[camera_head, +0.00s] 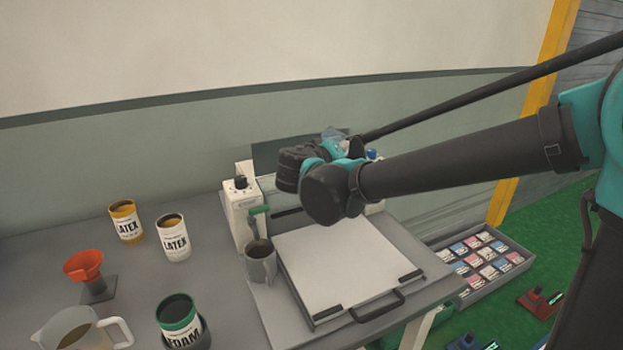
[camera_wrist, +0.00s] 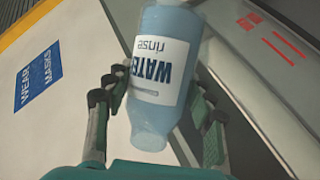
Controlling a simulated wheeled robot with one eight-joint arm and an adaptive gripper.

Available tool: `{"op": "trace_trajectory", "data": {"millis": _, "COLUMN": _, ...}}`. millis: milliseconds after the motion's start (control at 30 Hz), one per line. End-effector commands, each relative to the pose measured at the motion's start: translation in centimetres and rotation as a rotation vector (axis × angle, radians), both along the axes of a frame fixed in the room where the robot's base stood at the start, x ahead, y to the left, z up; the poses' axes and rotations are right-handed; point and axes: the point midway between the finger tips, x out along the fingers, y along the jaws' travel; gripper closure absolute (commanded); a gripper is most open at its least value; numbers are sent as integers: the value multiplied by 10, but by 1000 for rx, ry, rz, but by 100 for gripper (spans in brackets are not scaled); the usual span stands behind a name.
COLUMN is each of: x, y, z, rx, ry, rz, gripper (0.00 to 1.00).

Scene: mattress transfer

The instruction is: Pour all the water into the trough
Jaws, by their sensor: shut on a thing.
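A pale blue bottle (camera_wrist: 163,75) labelled "WATER rinse" shows in the wrist view, its label upside down in the picture. My gripper (camera_wrist: 155,92) is shut on it, with a green-padded finger on each side. In the head view my wrist hangs above the back of a bench machine and hides most of the gripper. A small pale bluish piece (camera_head: 334,132) shows above my wrist, likely part of the bottle. I cannot make out a trough for certain; the area behind my wrist is hidden. No flowing water is visible.
The machine has a white plate (camera_head: 338,258) and a front handle (camera_head: 377,306). A grey jug (camera_head: 260,264) stands at its left. Latex tins (camera_head: 173,240), a foam tin (camera_head: 178,318), a red funnel (camera_head: 84,265) and a clear pitcher (camera_head: 80,332) stand further left. A sample tray (camera_head: 480,260) is at right.

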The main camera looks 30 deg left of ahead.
Motion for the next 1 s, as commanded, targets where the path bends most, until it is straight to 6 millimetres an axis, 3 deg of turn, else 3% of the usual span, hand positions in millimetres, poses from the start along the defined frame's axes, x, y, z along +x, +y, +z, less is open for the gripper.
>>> {"op": "trace_trajectory", "data": {"millis": 1000, "x": 1, "y": -3, "z": -18, "rx": -133, "ry": -40, "rz": 0, "gripper": 88}}
